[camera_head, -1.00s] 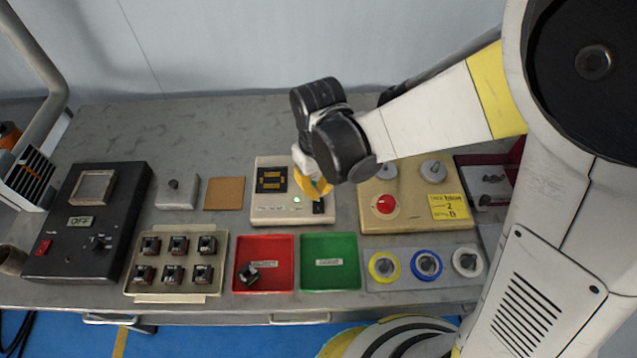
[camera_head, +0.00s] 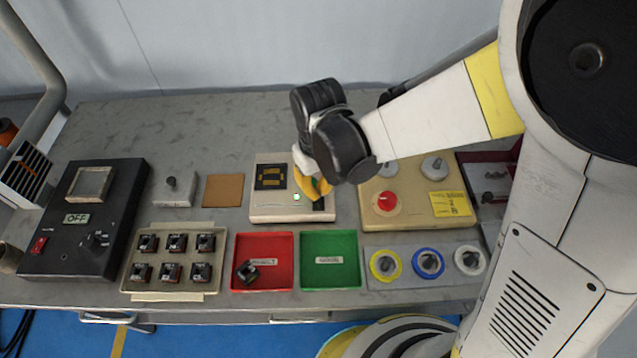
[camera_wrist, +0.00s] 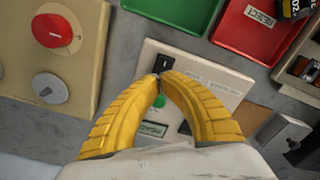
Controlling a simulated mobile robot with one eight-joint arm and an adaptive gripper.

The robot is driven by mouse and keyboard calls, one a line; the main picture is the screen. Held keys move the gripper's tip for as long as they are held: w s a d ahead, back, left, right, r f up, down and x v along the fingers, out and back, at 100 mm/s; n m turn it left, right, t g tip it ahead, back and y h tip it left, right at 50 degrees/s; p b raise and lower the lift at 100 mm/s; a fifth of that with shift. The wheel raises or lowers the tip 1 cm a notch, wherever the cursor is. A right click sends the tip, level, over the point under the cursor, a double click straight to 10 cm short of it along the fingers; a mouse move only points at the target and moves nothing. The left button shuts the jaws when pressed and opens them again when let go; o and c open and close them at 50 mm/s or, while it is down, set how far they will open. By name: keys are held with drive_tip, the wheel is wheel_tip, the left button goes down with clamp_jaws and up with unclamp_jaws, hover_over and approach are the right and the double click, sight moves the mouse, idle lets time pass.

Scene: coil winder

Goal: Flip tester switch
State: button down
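The tester (camera_head: 262,213) is a flat white box in the middle of the bench, with a black square socket (camera_head: 270,177) and a lit green lamp (camera_head: 296,197). It also shows in the wrist view (camera_wrist: 193,63), with a small display (camera_wrist: 153,129). The tester's black switch (camera_wrist: 160,62) is at its front right in the head view, partly behind my fingers. My gripper (camera_wrist: 157,76) has its yellow fingertips together at the switch's edge, with nothing visible between them. I cannot tell whether they touch the switch or how its lever stands.
A beige box with a red knob (camera_head: 386,203) stands close on the right. A red tray (camera_head: 282,240) with one part and an empty green tray (camera_head: 330,272) lie in front. A black unit reading OFF (camera_head: 78,250) and a holder of several parts (camera_head: 172,290) are left.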

drive_tip(key=shift+f+b, duration=0.8)
drive_tip(key=shift+f, duration=0.2)
drive_tip(key=shift+r, duration=0.1)
idle(0.3)
wheel_tip(320, 180, up, 7)
drive_tip(key=p, duration=0.5)
idle(0.5)
drive_tip(key=s+d+r+m+t, duration=0.2)
drive_tip(key=d+r+m+t, duration=0.1)
drive_tip(key=d+r, duration=0.4)
drive_tip(key=s+d+r+m+t, duration=0.3)
drive_tip(key=d+r, duration=0.5)
drive_tip(key=d, duration=0.5)
drive_tip(key=shift+s+m+t, duration=0.15)
drive_tip(key=shift+m+t, duration=0.15)
drive_tip(key=shift+t, duration=0.2)
